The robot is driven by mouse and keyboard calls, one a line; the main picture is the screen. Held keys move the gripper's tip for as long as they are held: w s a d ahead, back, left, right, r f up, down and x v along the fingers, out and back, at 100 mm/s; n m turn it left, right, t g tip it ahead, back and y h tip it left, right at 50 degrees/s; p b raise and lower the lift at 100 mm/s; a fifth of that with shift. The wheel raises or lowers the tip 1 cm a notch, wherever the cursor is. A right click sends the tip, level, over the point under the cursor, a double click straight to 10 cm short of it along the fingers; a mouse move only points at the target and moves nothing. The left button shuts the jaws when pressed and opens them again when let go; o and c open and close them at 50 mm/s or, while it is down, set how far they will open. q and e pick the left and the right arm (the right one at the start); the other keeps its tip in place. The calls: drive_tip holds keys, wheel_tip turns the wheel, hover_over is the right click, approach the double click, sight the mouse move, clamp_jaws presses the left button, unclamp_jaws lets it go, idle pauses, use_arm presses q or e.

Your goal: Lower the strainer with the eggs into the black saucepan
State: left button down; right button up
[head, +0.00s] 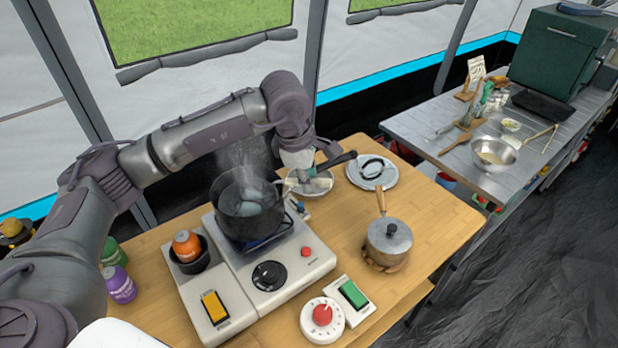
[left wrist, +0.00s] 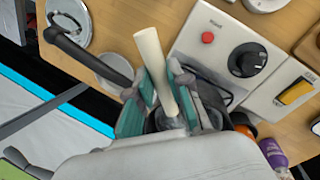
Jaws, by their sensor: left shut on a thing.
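The black saucepan (head: 232,218) stands on the burner, with steam rising from it. Something pale shows inside it; I cannot tell whether it is the strainer or eggs. My left gripper (head: 303,180) is just right of the saucepan. In the left wrist view, the left gripper (left wrist: 160,108) is shut around a pale, rod-like handle (left wrist: 152,58), which looks like the strainer's. The strainer's basket and the eggs are not clearly visible; the fingers and palm hide that area. My right gripper is not in view.
The stove (head: 310,262) has a red button and a black knob. A lidded pot (head: 389,245), a white timer (head: 310,322) and a plate (head: 374,171) stand to the right. A dark handle (head: 336,161) lies close beside my gripper. An orange canister (head: 186,245) is left of the saucepan.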

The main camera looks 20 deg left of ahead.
use_arm(q)
drive_tip(key=shift+f, duration=0.3)
drive_tip(key=c, duration=1)
unclamp_jaws()
drive_tip(key=v, duration=1.2)
drive_tip(key=shift+f, duration=0.1)
